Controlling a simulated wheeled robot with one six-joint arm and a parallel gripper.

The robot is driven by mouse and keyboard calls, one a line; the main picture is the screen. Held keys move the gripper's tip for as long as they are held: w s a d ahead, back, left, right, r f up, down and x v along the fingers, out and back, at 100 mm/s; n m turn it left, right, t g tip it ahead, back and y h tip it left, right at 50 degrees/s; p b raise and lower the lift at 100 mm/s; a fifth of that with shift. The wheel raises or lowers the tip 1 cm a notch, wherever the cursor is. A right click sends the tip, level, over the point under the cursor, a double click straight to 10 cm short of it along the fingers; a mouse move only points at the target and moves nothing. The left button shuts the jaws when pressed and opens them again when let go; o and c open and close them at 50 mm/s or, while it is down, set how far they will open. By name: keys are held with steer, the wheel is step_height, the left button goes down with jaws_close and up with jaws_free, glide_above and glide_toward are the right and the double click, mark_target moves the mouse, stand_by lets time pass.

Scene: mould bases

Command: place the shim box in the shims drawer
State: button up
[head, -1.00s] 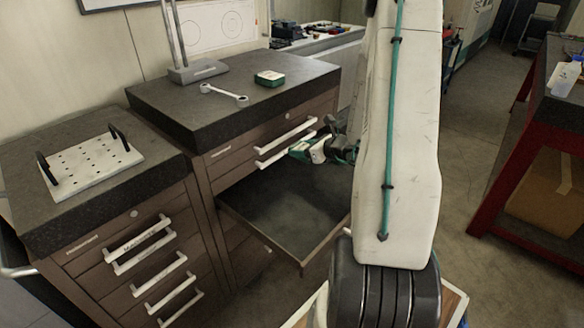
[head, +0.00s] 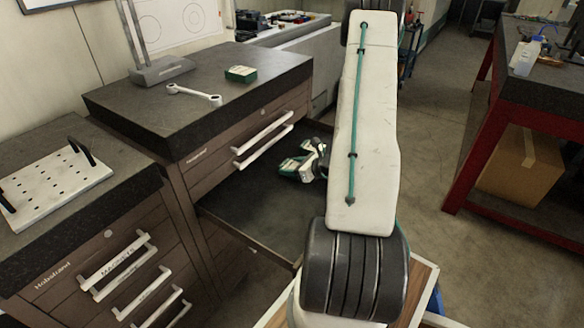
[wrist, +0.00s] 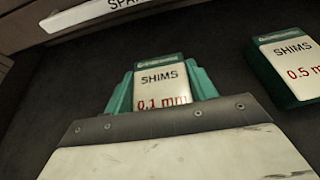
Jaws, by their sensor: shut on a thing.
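My gripper (head: 298,166) is over the open drawer (head: 250,205), low under the handles above it. In the wrist view its teal fingers (wrist: 163,84) are shut on a green and white shim box (wrist: 161,95) labelled "SHIMS 0.1 mm", one finger on each side. The box is over the drawer's dark floor; I cannot tell whether it touches. A second green and white box (wrist: 292,68), labelled "SHIMS 0.5 mm", lies on the floor to the right, apart from the held one. My arm hides the drawer's right part in the head view.
A green box (head: 240,74) and a wrench (head: 194,94) lie on the cabinet top. A perforated white plate (head: 45,188) sits at left. The drawer's left part is clear.

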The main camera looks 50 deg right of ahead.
steer(key=shift+f, duration=0.2)
steer(key=shift+f, duration=0.15)
steer(key=o, duration=1.1)
